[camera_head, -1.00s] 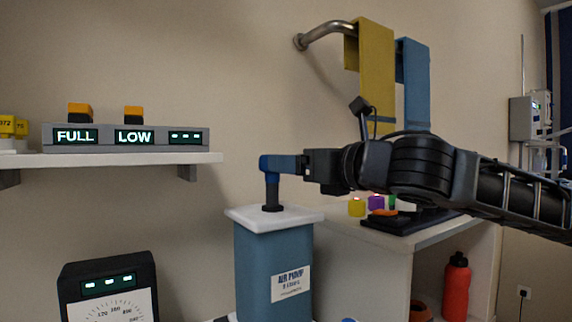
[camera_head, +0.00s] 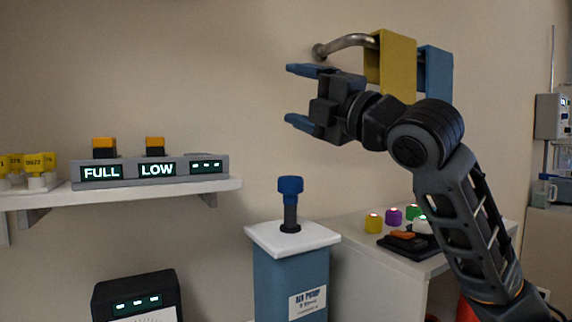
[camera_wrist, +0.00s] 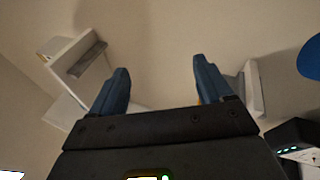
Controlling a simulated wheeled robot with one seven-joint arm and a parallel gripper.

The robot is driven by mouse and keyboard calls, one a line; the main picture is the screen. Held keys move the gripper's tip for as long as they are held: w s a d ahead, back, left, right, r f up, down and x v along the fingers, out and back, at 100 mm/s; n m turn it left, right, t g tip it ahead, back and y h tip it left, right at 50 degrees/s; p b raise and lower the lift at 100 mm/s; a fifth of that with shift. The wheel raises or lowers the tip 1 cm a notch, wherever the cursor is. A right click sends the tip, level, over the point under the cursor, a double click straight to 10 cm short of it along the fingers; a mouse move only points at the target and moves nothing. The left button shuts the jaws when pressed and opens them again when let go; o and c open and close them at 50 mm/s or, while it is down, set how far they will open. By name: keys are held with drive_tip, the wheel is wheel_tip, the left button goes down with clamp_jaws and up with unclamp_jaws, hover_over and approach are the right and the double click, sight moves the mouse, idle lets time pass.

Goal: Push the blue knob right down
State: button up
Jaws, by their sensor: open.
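The blue knob (camera_head: 290,185) sits upright on a dark stem that rises from the white top (camera_head: 293,237) of the blue air pump (camera_head: 290,284). A length of stem shows between knob and top. My gripper (camera_head: 290,96) is open and empty, above the knob and clear of it, with its blue fingers pointing left. In the wrist view both fingers (camera_wrist: 163,85) are spread with nothing between them. A rounded blue shape (camera_wrist: 311,58) is cut off at the right edge there; I cannot tell if it is the knob.
A shelf (camera_head: 220,186) at left carries a display box (camera_head: 150,170) reading FULL and LOW. A gauge box (camera_head: 138,295) stands below it. A counter (camera_head: 350,240) with coloured buttons is right of the pump.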

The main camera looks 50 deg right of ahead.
drive_tip(key=r+m+p, duration=0.1)
drive_tip(key=m, duration=0.3)
drive_tip(key=m+g+h+p, duration=0.3)
drive_tip(key=m+p, duration=0.6)
drive_tip(key=m, duration=0.9)
approach(285, 184)
drive_tip(key=shift+g+y, duration=0.4)
drive_tip(key=shift+y, duration=0.2)
drive_tip(key=w+d, duration=0.1)
drive_tip(key=w, duration=0.1)
drive_tip(key=w+d, duration=0.2)
drive_tip(key=w, duration=0.1)
drive_tip(key=shift+d+r, duration=0.15)
drive_tip(key=shift+d, duration=0.1)
drive_tip(key=w, duration=0.2)
drive_tip(key=w+p, duration=0.1)
drive_tip(key=w, duration=0.2)
drive_tip(key=w+d, duration=0.1)
drive_tip(key=w, duration=0.1)
drive_tip(key=shift+w+p, duration=0.25)
drive_tip(key=shift+p, duration=0.1)
